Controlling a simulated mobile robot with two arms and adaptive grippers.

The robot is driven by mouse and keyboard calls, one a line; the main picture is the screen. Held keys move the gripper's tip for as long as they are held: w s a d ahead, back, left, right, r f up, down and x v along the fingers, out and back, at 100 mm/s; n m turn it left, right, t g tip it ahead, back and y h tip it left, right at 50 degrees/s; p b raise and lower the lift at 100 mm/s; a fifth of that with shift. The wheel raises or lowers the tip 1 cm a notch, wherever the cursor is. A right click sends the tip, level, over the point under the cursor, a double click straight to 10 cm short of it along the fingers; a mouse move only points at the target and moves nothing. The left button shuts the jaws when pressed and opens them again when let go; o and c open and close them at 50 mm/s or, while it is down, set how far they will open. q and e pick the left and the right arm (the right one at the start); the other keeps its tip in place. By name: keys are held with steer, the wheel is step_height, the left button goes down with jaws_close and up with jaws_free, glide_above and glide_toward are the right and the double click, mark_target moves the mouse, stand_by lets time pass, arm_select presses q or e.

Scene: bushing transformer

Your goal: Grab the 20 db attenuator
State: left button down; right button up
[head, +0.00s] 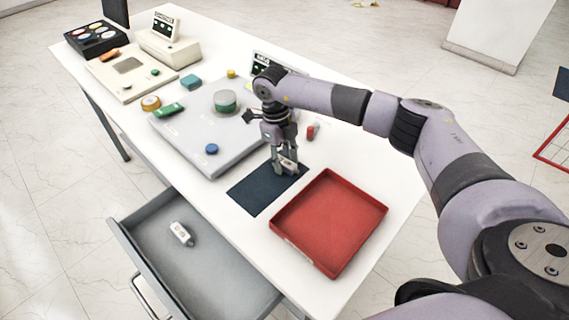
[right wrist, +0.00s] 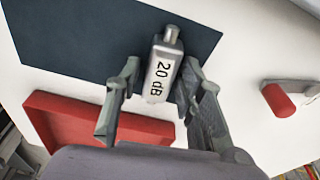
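The 20 dB attenuator (right wrist: 163,72) is a small white-grey block with a metal connector end and a "20 dB" label. In the head view, the attenuator (head: 289,166) shows partly between my right fingers, over the dark blue mat (head: 262,190). My right gripper (head: 283,165) points down at it. In the right wrist view, the right gripper (right wrist: 158,95) is open, with one finger on each side of the attenuator. A gap shows on the left side; contact on the right side cannot be told. My left gripper is not in view.
A red tray (head: 330,222) stands empty beside the mat. A red-ended part (head: 313,131) lies behind the gripper. A grey panel (head: 205,130) with coloured knobs is to the left. An open drawer (head: 215,265) holds a small white part (head: 181,233).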

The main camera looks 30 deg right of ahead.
jaws_close()
stand_by(0.4)
